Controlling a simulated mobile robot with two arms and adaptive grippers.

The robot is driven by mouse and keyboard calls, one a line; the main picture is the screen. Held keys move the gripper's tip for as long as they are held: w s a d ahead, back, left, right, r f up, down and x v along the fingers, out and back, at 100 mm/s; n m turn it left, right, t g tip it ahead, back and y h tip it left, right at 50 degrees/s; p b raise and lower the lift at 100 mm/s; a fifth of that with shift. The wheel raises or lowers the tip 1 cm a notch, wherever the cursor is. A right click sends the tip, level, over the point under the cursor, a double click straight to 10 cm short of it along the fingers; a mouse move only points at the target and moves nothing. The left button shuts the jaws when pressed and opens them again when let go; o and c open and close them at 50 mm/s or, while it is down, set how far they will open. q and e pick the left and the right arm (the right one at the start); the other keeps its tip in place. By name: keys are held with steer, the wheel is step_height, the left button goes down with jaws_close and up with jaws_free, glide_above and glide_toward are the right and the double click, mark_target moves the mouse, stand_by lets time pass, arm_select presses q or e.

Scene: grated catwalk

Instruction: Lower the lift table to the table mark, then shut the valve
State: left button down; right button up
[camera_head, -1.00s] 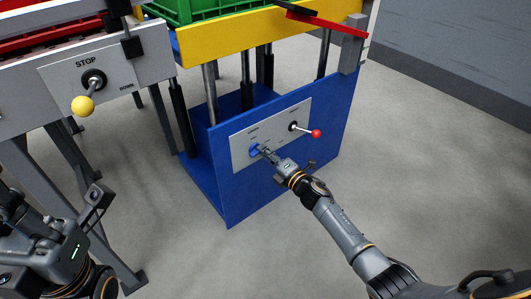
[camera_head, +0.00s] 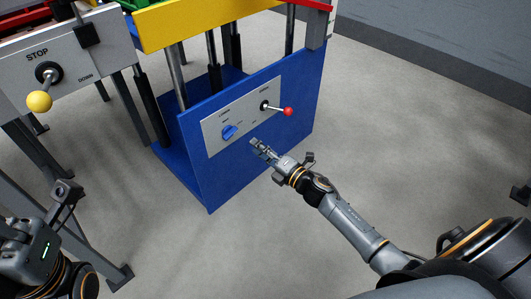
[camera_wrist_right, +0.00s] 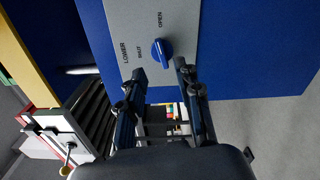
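The lift table has a blue base (camera_head: 215,180), dark and silver columns, and a yellow top (camera_head: 190,22) held well above the base. Its grey panel (camera_head: 248,108) carries a blue valve knob (camera_head: 229,132) and a lever with a red ball (camera_head: 287,111). My right gripper (camera_head: 262,147) is just right of and below the knob, apart from it. In the right wrist view its fingers (camera_wrist_right: 160,70) are open and empty, with the knob (camera_wrist_right: 162,51) just beyond the tips. The table mark is not clearly visible.
A grey conveyor panel (camera_head: 62,60) marked STOP and DOWN, with a yellow-ball lever (camera_head: 40,101), stands at the left on dark legs. Open grey floor (camera_head: 390,130) lies to the right.

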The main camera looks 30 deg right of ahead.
steer(key=shift+v, duration=1.4)
